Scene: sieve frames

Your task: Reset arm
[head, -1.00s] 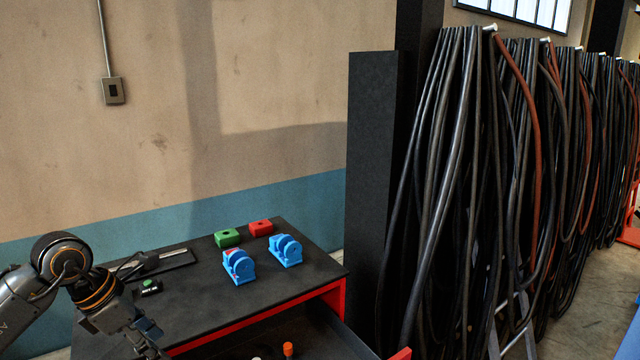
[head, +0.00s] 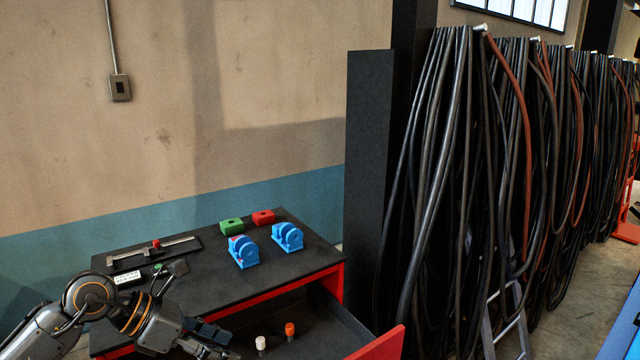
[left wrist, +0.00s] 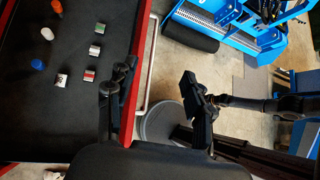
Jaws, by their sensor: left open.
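My left arm comes in at the lower left of the head view. Its gripper (head: 208,340) is low beside the front edge of the workbench (head: 210,285), near the open drawer. In the left wrist view the two dark fingers of this gripper (left wrist: 158,88) are spread apart with nothing between them. They are over the red drawer edge and the floor beside it.
Two blue fixtures (head: 243,252), a green block (head: 232,226), a red block (head: 263,217) and a caliper (head: 152,252) lie on the bench. The open drawer (left wrist: 105,30) holds several small capped pieces and cubes. Hanging cables (head: 450,180) fill the right side.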

